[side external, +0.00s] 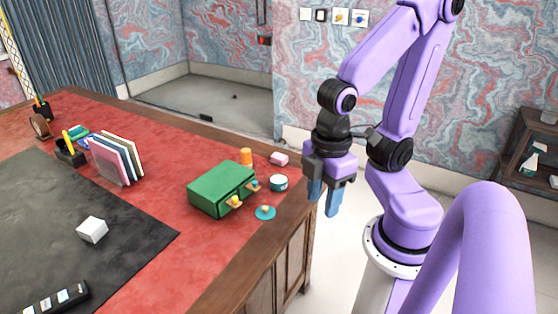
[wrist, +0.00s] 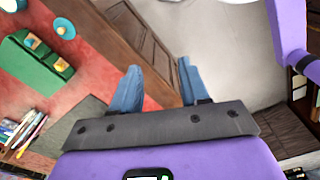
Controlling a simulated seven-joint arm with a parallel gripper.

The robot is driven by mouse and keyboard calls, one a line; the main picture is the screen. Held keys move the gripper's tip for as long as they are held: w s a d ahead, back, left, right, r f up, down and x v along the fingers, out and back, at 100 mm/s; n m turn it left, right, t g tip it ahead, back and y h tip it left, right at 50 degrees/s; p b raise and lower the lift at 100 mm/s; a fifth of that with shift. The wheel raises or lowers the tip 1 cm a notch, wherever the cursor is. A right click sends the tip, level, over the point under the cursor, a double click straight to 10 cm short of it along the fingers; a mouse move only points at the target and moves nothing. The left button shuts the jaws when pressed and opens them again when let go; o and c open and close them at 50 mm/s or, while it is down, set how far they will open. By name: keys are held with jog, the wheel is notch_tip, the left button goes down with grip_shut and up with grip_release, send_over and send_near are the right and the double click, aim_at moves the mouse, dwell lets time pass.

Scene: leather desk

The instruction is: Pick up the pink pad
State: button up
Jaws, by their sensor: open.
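A small pink pad (side external: 279,159) lies on the red desk top near its right back edge, in the side view. It sits behind a white and teal round tin (side external: 279,183) and right of an orange cylinder (side external: 246,156). I cannot make out the pad in the wrist view. My gripper (side external: 322,204) is open and empty, pointing down beyond the desk's right edge, to the right of and nearer than the pad. In the wrist view the blue fingers (wrist: 160,68) are apart with nothing between them.
Upright books (side external: 116,158), a white cube (side external: 92,229) and a dark mat (side external: 60,200) are further left. Bare red desk lies between the books and the box.

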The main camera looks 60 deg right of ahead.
jog(key=o, duration=0.9)
